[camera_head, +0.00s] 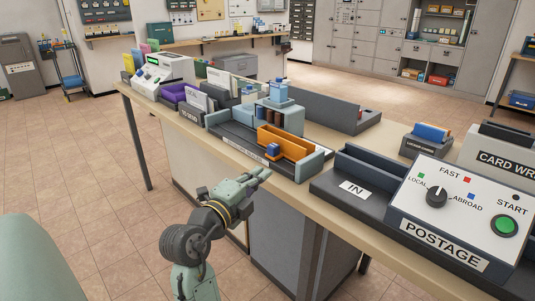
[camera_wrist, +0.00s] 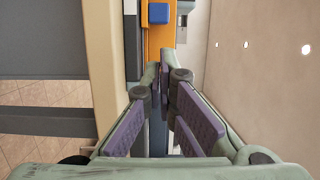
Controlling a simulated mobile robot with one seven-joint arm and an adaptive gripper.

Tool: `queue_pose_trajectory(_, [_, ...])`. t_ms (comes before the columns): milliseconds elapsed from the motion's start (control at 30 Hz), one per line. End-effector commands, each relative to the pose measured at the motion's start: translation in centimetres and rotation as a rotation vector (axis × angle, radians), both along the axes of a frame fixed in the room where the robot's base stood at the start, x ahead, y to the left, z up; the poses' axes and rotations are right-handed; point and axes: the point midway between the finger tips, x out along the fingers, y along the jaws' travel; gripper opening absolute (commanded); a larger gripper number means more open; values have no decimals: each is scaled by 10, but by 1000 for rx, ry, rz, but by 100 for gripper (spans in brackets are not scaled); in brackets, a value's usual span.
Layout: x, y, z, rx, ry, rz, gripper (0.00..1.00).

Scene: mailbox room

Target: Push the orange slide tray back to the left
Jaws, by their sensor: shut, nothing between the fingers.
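The orange slide tray (camera_head: 293,141) sits toward the right end of a dark slide unit with grey-blue end blocks, on the long counter. A small blue block (camera_head: 272,150) is at its front face. My gripper (camera_head: 266,174) is shut and empty, in front of the counter's near edge, below and in front of the tray in the picture. In the wrist view, my shut fingertips (camera_wrist: 162,72) point toward the orange tray (camera_wrist: 158,42) and the blue block (camera_wrist: 158,14). I cannot tell whether the fingertips touch anything.
A grey-blue end block (camera_head: 314,164) stands right of the tray. The IN tray (camera_head: 352,188) and the postage panel (camera_head: 455,212) are further right. A blue bottle (camera_head: 279,90) stands on a holder behind the slide unit. Sorting bins and a white machine (camera_head: 160,72) are at left.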

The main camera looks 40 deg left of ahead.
Motion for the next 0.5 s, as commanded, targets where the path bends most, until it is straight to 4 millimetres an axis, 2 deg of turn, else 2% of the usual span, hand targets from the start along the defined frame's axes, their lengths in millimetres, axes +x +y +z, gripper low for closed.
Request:
queue_pose_trajectory(167, [8,-2,-3,14,14,-20,0])
queue_pose_trajectory(500, [65,8,0,13,14,-19,0])
